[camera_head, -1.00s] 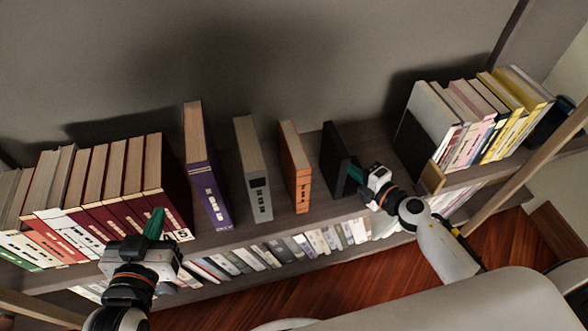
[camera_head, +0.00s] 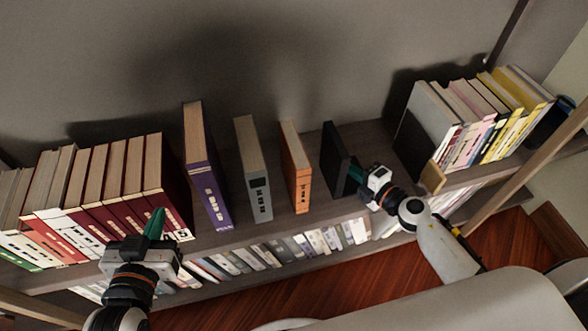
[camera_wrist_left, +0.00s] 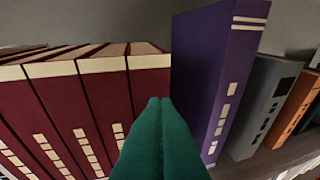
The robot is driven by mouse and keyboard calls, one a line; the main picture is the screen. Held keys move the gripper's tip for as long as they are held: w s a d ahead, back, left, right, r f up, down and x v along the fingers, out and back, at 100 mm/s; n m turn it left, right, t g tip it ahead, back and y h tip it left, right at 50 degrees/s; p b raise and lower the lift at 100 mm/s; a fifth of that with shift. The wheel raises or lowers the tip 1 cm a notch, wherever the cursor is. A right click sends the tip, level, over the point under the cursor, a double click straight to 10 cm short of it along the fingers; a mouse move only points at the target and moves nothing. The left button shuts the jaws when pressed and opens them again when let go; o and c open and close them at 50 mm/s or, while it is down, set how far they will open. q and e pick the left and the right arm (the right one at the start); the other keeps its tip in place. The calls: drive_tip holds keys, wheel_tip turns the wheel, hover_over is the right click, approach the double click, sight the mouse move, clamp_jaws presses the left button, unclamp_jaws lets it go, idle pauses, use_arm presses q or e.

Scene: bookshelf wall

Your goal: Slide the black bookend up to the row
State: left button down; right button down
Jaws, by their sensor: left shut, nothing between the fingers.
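The black bookend (camera_head: 335,158) stands upright on the shelf, right of the orange book (camera_head: 296,170), with a gap between them. My right gripper (camera_head: 354,176) is at the bookend's right side, close to or touching it; its fingertips are too small to tell whether they are open. A purple book (camera_head: 208,180) and a grey book (camera_head: 254,170) stand apart to the left. My left gripper (camera_head: 156,222) is shut and empty, in front of the maroon books (camera_head: 150,190). In the left wrist view its green fingers (camera_wrist_left: 160,104) point between the maroon row and the purple book (camera_wrist_left: 215,70).
Another row of books (camera_head: 500,110) stands at the right, with a black panel (camera_head: 411,150) at its left end. Free shelf lies between that panel and the bookend. A lower shelf holds small books (camera_head: 290,248). A wooden upright (camera_head: 510,185) is at the right.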

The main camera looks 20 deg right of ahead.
sight(333, 183)
drive_tip(key=shift+a, duration=0.1)
